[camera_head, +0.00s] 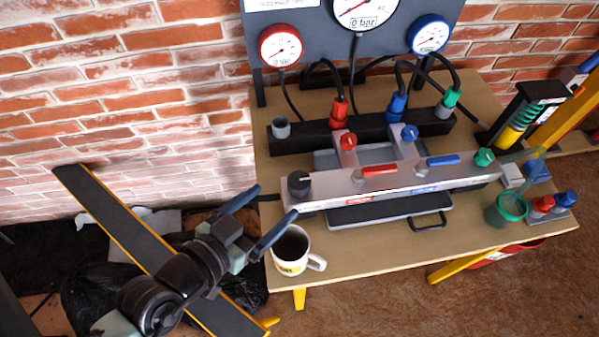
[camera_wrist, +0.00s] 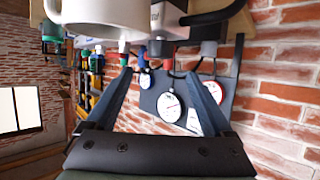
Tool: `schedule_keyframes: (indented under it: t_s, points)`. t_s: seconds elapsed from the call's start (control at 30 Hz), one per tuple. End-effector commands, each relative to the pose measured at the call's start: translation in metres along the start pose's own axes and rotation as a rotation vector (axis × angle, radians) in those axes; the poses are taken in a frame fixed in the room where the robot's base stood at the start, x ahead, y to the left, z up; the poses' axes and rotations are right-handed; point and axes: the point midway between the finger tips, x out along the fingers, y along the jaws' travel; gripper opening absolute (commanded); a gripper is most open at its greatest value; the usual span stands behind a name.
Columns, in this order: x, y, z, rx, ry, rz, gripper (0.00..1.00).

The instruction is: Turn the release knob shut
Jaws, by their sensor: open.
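A silver valve block (camera_head: 330,186) on the table carries a black knob (camera_head: 299,184) at its left end, a red knob (camera_head: 348,142), a blue knob (camera_head: 409,133) and a green knob (camera_head: 484,157) at its right. No readable label shows which is the release knob. A red lever (camera_head: 380,169) and a blue lever (camera_head: 443,160) lie along its top. My gripper (camera_head: 277,201) is open and empty, left of the black knob and apart from it. In the wrist view its two blue fingers (camera_wrist: 160,75) are spread, with the knobs small or hidden beyond.
A white mug (camera_head: 291,251) stands just below my fingers on the table's (camera_head: 375,254) front left; it also fills the wrist view's top (camera_wrist: 105,12). A gauge panel (camera_head: 310,50), hoses and a brick wall stand behind.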

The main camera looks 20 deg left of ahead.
Motion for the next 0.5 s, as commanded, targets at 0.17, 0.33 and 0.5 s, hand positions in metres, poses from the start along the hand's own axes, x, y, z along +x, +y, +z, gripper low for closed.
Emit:
schedule_keyframes:
  t_s: [0.17, 0.33, 0.5]
  points:
    - [0.015, 0.000, 0.001, 0.000, 0.000, 0.000, 0.86]
    - [0.032, 0.001, -0.001, -0.003, 0.005, 0.001, 0.86]
    - [0.060, 0.001, -0.001, -0.005, 0.006, 0.001, 0.86]
